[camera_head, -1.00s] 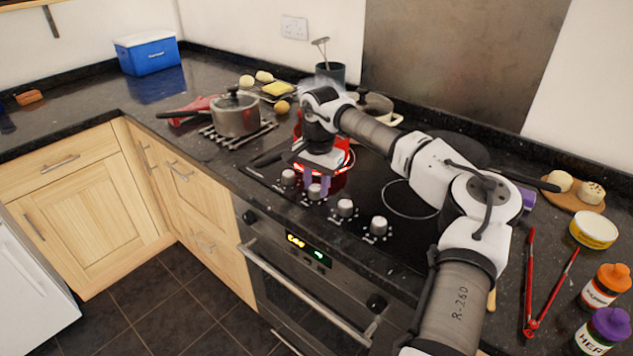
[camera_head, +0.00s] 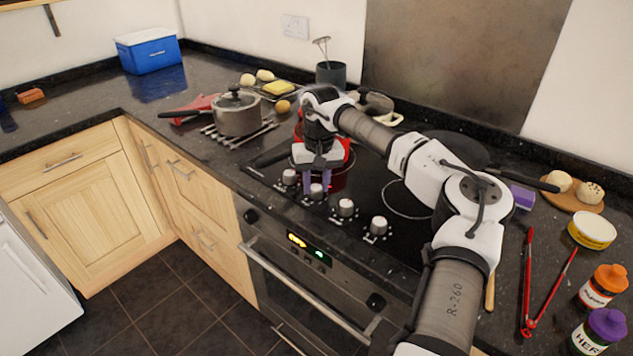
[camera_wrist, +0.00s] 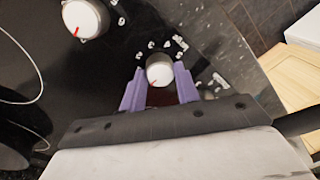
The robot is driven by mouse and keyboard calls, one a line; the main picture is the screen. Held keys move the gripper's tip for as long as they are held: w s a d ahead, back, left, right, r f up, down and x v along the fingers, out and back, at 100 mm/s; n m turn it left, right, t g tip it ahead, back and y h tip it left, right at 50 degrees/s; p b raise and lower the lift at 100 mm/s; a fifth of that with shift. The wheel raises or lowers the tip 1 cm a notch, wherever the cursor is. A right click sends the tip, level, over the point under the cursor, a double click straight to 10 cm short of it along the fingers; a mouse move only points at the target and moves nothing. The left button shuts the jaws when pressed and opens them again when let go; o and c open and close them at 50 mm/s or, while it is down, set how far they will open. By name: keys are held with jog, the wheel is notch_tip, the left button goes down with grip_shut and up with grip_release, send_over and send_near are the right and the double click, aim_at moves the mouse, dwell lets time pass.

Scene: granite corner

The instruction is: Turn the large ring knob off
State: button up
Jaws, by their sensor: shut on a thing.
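The large ring knob (camera_head: 316,191), white and round, is second from the left in the row on the black hob. My gripper (camera_head: 317,183) reaches down to it with its purple fingers on either side, shut on it. The wrist view shows the knob (camera_wrist: 159,68) between the fingertips (camera_wrist: 160,82), with a red mark on its face and small white markings around it. A red pot (camera_head: 338,162) stands on the hob behind my gripper and is partly hidden by it. No bright glow shows under the pot.
Other white knobs stand close by: one to the left (camera_head: 289,177) and two to the right (camera_head: 346,207). A grey lidded saucepan (camera_head: 238,113) stands on a rack to the left. A dark pan (camera_head: 450,150) is at the right, partly behind my arm.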

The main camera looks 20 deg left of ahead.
aim_at(319, 186)
jog(key=shift+n, duration=0.4)
jog(key=o, duration=1)
jog(key=shift+c, duration=0.2)
jog(key=shift+r, duration=0.1)
notch_tip(319, 186, up, 14)
jog(key=b, duration=0.2)
jog(key=shift+w+d, duration=0.2)
jog(key=shift+f, duration=0.25)
